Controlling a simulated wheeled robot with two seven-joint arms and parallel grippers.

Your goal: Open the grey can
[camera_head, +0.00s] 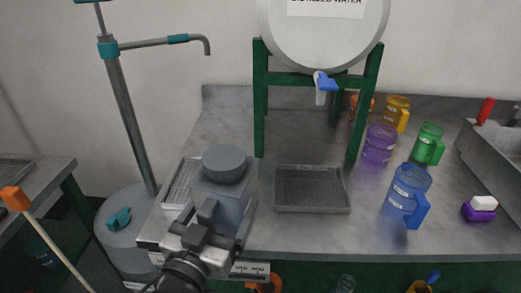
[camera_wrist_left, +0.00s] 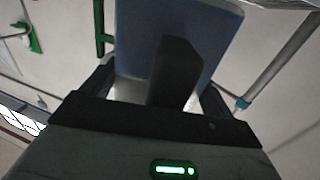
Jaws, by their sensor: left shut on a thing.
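The grey can (camera_head: 236,205) stands on the left part of the counter, with its round dark-grey lid (camera_head: 224,160) seated on top. My left gripper (camera_head: 206,222) is at the can's near side, below the lid, shut on a part of the can that looks like a handle. In the left wrist view the can's flat blue-grey wall (camera_wrist_left: 205,30) fills the top middle, and a dark upright bar (camera_wrist_left: 175,72) stands between the fingers of my left gripper (camera_wrist_left: 160,95). The exact contact is partly hidden. My right gripper is not in view.
A white water barrel (camera_head: 325,35) with a blue tap rests on a green stand (camera_head: 259,100). A dark drip tray (camera_head: 312,208) lies right of the can. Several coloured jugs, including a blue one (camera_head: 408,190), stand further right. A metal pump pipe (camera_head: 130,115) rises at left.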

